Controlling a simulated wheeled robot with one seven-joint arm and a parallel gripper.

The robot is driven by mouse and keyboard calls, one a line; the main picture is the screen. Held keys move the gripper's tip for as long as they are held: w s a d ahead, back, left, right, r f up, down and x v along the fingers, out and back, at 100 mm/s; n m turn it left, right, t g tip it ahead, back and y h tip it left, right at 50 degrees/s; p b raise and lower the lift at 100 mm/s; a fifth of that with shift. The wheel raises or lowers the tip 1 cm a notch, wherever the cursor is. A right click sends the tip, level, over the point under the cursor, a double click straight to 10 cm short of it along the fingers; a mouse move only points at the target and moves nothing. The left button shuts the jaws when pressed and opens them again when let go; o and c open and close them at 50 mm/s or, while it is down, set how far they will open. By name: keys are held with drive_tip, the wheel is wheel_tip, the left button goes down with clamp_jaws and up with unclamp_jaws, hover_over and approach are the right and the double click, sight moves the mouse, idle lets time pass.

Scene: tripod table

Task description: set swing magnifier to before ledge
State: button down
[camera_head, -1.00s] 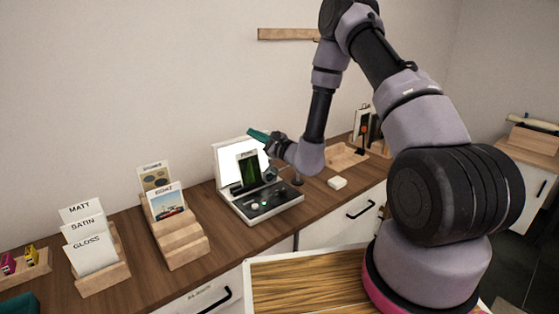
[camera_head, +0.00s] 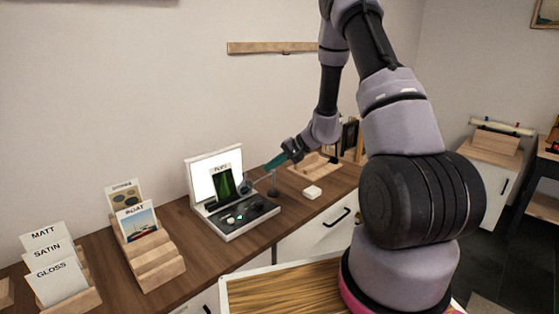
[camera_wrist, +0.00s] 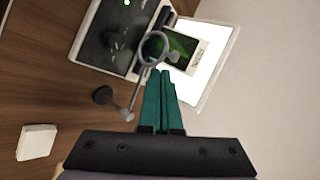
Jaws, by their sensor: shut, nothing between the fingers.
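The swing magnifier is a round grey lens ring on a thin arm from a dark post (camera_head: 273,184). In the wrist view its lens ring (camera_wrist: 142,50) overlaps the lower edge of the green print (camera_wrist: 181,54), and its round base (camera_wrist: 103,95) is on the wooden counter. My gripper (camera_head: 265,168) has teal fingers, shut and empty. In the wrist view the fingertips (camera_wrist: 165,73) appear right beside the ring and arm; I cannot tell whether they touch. The print (camera_head: 224,182) leans against the lit white panel (camera_head: 203,186). I cannot tell which edge is the ledge.
The panel's base is a dark control deck (camera_head: 240,218) with knobs. A small white block (camera_head: 312,192) lies right of the post. A wooden card holder (camera_head: 158,270) and a sample rack stand left. A wooden tray (camera_head: 312,167) is behind the block. A wall rail (camera_head: 270,47) hangs above.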

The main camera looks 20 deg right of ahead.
drive_tip(key=w+a+f, duration=0.2)
drive_tip(key=a, duration=0.3)
drive_tip(key=shift+w+a+f, duration=0.15)
drive_tip(key=shift+w+f, duration=0.15)
drive_tip(key=shift+w, duration=0.1)
drive_tip(key=shift+w+a, duration=0.7)
